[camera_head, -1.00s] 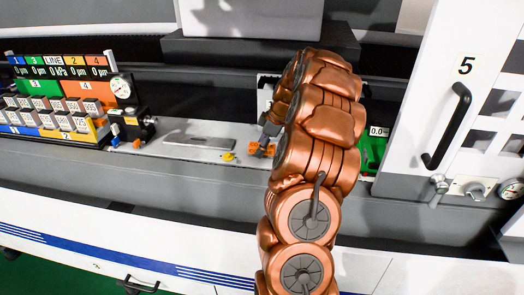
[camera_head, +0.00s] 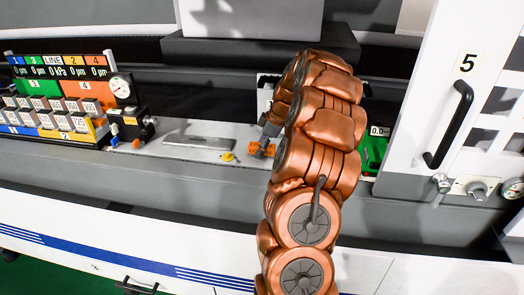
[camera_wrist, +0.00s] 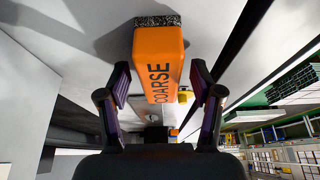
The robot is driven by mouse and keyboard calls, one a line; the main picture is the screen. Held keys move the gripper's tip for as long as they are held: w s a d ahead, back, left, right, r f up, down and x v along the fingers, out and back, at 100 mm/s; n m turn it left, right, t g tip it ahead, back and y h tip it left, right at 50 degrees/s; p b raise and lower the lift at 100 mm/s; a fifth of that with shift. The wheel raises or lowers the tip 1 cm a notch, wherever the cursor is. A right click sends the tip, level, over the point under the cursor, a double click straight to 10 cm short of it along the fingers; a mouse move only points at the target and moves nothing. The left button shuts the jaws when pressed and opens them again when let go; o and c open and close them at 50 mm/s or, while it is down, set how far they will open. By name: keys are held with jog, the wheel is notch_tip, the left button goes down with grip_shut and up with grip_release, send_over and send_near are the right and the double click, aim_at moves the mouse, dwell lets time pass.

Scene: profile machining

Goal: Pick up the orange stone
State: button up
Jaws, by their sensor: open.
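The orange stone (camera_wrist: 158,65) is a long block marked COARSE with a dark, speckled grey face at its far end. In the wrist view it lies between the two spread fingers of my gripper (camera_wrist: 159,80), with a visible gap on both sides. My gripper is open and holds nothing. In the head view the stone shows as a small orange patch (camera_head: 262,149) on the light grey bench plate, just below my gripper (camera_head: 268,133). My arm hides part of the gripper and the area right of it.
A flat grey metal bar (camera_head: 199,142) and a small yellow knob (camera_head: 228,157) are left of the stone. A rack of numbered blocks and gauges (camera_head: 60,100) stands farther left. A green holder (camera_head: 373,152) and a white door with black handle (camera_head: 452,125) are right.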

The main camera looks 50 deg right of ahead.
aim_at(259, 144)
grip_shut()
dwell(0.6)
jog(key=shift+r+p, duration=0.3)
jog(key=shift+p, duration=0.3)
jog(key=shift+r+p, duration=0.15)
jog(key=shift+p, duration=0.15)
jog(key=shift+w+b, duration=0.1)
jog(key=shift+b, duration=0.35)
notch_tip(259, 144, up, 2)
jog(key=shift+d+r+b, duration=0.1)
jog(key=shift+b, duration=0.45)
jog(key=shift+r, duration=0.3)
jog(key=shift+s+a+r, duration=0.15)
jog(key=shift+s+a, duration=0.05)
jog(key=s+a+r+b, duration=0.1)
jog(key=s+a+b, duration=0.4)
jog(key=s+a, duration=0.5)
jog(key=shift+s+r, duration=0.25)
jog(key=shift+s, duration=0.75)
